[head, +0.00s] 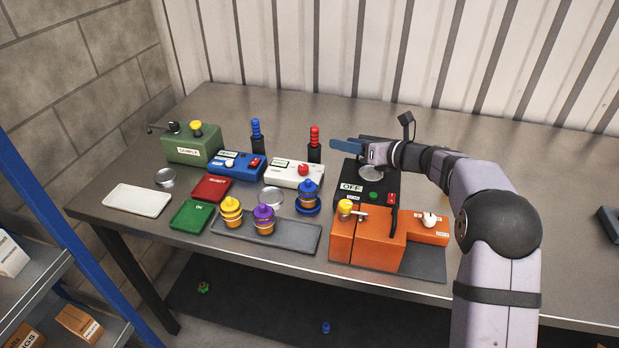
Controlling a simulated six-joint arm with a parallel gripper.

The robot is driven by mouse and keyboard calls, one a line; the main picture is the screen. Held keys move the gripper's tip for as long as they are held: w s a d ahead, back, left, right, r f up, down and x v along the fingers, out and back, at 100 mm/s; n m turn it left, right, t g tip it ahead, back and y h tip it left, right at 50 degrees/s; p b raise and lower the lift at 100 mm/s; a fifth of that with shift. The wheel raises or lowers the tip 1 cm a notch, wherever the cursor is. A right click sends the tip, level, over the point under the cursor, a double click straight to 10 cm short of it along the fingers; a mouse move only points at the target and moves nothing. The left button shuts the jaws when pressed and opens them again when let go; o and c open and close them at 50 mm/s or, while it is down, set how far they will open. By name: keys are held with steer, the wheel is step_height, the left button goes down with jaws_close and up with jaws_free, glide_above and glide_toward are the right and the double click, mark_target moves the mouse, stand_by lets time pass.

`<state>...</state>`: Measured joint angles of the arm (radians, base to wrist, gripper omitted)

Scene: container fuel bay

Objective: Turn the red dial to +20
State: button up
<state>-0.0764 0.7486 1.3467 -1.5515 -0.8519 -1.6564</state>
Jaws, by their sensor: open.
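The red dial (303,170) is a small round red knob on top of a white box (283,176) near the middle of the table. Its marks and setting are too small to read. My gripper (338,146), with blue fingers, is open and empty. It points left, up and to the right of the red dial in the picture, and is apart from it. The gap between the fingers is hard to make out from this side.
A blue box (236,166) with a red switch stands left of the white box. A red-handled tool (314,140) stands upright close behind it. A black device reading OFF (351,188) lies below my arm, with an orange unit (368,245) in front. Several coloured canisters stand nearby.

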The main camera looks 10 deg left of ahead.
mark_target(306, 167)
steer(key=s+a+f+n+g, duration=0.1)
steer(key=n, duration=0.1)
steer(key=s+a+f+n+g, duration=0.1)
steer(key=f+n+g, duration=0.1)
steer(key=n, duration=0.1)
steer(key=s+a+f+n+g+y+b, duration=0.1)
steer(key=s+f+n, duration=0.1)
steer(key=shift+s+a, duration=0.1)
steer(key=shift+a, duration=0.05)
steer(key=shift+p+x, duration=1.4)
steer(key=shift+x, duration=2.3)
steer(key=shift+c, duration=0.5)
jaws_close()
